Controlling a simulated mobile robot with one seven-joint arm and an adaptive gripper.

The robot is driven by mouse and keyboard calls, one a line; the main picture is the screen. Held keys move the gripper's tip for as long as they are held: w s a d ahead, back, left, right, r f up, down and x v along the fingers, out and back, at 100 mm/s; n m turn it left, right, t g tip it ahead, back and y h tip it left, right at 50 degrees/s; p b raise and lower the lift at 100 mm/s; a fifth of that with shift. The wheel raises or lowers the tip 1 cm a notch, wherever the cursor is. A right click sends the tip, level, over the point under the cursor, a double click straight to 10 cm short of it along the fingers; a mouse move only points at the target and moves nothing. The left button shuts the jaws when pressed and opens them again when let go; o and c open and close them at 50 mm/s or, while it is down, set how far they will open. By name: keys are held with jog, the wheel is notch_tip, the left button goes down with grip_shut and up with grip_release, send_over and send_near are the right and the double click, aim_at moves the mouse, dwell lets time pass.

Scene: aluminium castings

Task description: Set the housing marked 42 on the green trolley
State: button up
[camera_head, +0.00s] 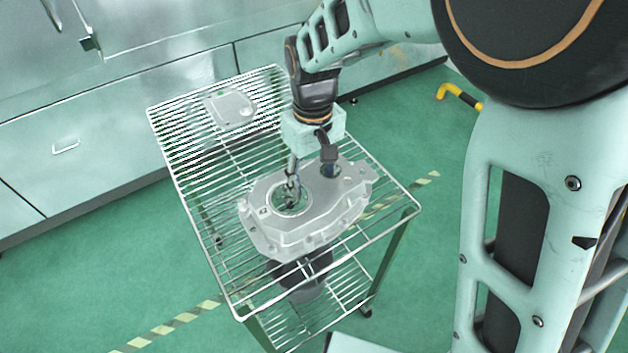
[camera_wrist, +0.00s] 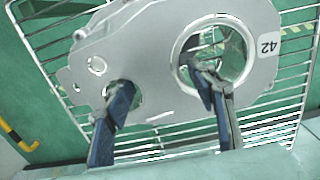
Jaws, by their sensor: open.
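The housing (camera_head: 300,215) is a grey cast part with one large round bore and a smaller hole. It lies flat on the wire top of the trolley (camera_head: 345,252), whose legs look green. In the wrist view the housing (camera_wrist: 155,50) carries a white label with 42 beside the large bore. My gripper (camera_head: 310,175) is open above the housing. In the wrist view my gripper (camera_wrist: 160,82) has one finger at the smaller hole and the other at the large bore. I cannot tell how deep the fingertips reach.
A smaller grey cast part (camera_head: 231,108) lies on the far part of the wire top. A dark round object (camera_head: 302,280) is on the lower shelf. Pale cabinets (camera_head: 90,130) stand behind. A yellow bar (camera_head: 460,95) is at the right. The wire top is bare around the housing.

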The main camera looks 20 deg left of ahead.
aim_at(313, 181)
notch_tip(313, 181, up, 10)
jog(key=shift+p, duration=0.4)
jog(key=shift+f, duration=0.1)
